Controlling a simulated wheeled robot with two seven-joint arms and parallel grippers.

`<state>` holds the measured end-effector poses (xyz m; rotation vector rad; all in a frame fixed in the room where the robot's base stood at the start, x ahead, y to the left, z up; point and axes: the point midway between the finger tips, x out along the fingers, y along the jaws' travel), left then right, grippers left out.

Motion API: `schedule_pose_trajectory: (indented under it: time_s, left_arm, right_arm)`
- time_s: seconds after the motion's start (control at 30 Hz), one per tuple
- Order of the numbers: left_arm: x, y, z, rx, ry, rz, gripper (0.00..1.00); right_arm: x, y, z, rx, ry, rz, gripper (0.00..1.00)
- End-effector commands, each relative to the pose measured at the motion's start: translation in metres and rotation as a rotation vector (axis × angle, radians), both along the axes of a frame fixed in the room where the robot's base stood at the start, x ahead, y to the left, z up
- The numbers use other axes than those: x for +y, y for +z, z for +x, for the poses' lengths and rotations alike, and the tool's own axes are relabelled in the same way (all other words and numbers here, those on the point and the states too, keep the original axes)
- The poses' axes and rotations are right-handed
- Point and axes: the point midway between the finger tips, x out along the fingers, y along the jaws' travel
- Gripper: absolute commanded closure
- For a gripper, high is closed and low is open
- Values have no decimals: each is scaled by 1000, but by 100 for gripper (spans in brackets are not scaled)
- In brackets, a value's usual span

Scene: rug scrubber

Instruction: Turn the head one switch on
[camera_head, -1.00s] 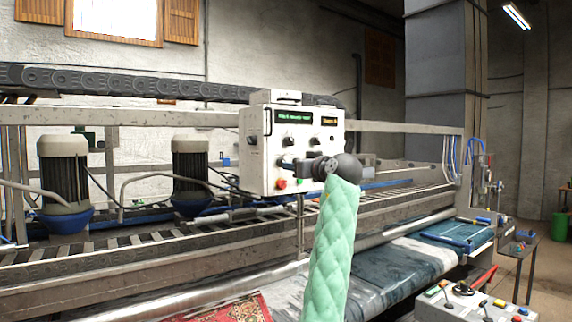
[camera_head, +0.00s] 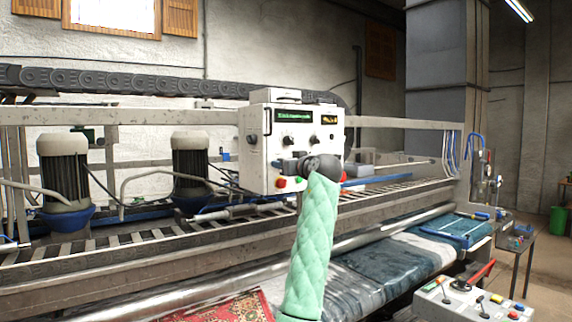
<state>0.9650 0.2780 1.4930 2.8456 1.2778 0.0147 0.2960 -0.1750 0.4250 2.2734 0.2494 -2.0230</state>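A white control box (camera_head: 262,122) stands mid-picture on the scrubber's frame. Its front has two lit displays, dark round knobs, a red button (camera_head: 281,183) and a green button low down. Labels are too small to read, so I cannot tell which control is the head one switch. My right arm, in a green padded sleeve, rises from the bottom edge. Its dark gripper (camera_head: 284,165) points left in front of the panel's lower half and hides part of it. I cannot tell whether it touches a control, or how its fingers stand. My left gripper is out of view.
Two grey motors (camera_head: 190,160) with blue bases stand left of the box. A rail runs along the machine. A second control panel (camera_head: 470,298) with levers and buttons is at the lower right. A red patterned rug (camera_head: 232,307) lies at the bottom.

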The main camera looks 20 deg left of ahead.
Motion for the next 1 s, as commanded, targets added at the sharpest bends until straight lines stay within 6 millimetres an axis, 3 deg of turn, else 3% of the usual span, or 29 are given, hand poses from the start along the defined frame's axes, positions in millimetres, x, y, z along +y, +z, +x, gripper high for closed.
schedule_pose_trajectory:
  time_s: [0.07, 0.3, 0.67, 1.0]
  left_arm:
    - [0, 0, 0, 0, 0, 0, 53]
    - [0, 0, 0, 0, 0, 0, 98]
    - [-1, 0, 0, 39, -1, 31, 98]
    - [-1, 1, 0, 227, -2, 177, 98]
  right_arm:
    - [0, 0, 0, 0, 0, 0, 64]
    - [0, 0, 0, 0, 0, 0, 64]
    - [0, 0, 0, 1, 0, 0, 64]
    - [1, 4, 2, -2, 0, 1, 64]
